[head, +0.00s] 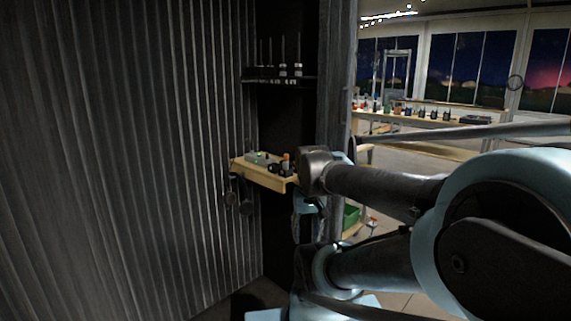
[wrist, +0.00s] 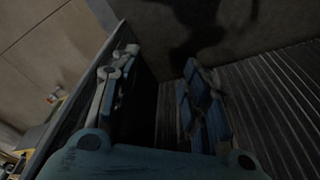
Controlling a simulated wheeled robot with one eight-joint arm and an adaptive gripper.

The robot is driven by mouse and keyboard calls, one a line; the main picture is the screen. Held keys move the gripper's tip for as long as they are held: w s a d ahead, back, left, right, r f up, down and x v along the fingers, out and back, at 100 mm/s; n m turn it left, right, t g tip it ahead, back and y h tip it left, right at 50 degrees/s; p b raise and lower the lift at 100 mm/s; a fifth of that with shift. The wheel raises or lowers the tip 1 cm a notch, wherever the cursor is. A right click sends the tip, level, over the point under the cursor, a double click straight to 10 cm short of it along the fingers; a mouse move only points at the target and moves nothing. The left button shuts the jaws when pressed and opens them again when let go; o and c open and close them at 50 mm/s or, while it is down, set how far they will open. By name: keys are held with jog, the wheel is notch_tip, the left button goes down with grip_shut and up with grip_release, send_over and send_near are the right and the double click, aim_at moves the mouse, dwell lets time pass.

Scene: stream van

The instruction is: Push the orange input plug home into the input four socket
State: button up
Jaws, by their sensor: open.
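I cannot make out the input four socket in either view. A small orange item (head: 285,158) stands on a small wooden shelf (head: 262,177) in the head view; it is too small to tell whether it is the orange input plug. My gripper (wrist: 160,72) is open in the wrist view, with its two blue-padded fingers well apart. Nothing shows between them but a dark gap. In the head view my arm reaches in from the right and its end is close to the shelf's right side; the fingers cannot be made out there.
A ribbed dark wall (head: 130,150) fills the left. A dark upper rack (head: 278,78) with several upright antennas is above the wooden shelf. Dark round items hang below the shelf. A long table (head: 430,120) with several small devices stands far back right. A green bin (head: 350,216) sits behind my arm.

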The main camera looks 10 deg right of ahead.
jog(key=w+r+m, duration=0.2)
jog(key=w+r, duration=0.8)
jog(key=w, duration=0.2)
jog(key=m, duration=0.2)
send_near(286, 155)
jog(key=shift+t+h, duration=0.3)
jog(key=shift+h, duration=0.1)
jog(key=s+a+f, duration=0.1)
jog(key=s+f, duration=0.1)
jog(key=s, duration=0.1)
jog(key=s+a+f, duration=0.1)
jog(key=s+f, duration=0.1)
jog(key=s, duration=0.1)
jog(key=s+a+f, duration=0.2)
jog(key=s, duration=0.1)
jog(key=shift+s+f, duration=0.1)
jog(key=shift+s, duration=0.15)
jog(key=shift+w+d, duration=0.55)
jog(key=shift+w, duration=0.9)
jog(key=shift+w+d, duration=0.55)
jog(key=shift+w, duration=0.95)
jog(key=shift+w+d, duration=0.55)
jog(key=shift+w, duration=0.9)
jog(key=w, duration=0.1)
jog(key=w+d, duration=0.1)
jog(key=w, duration=0.1)
jog(key=shift+x, duration=1.45)
jog(key=shift+s, duration=0.15)
grip_shut()
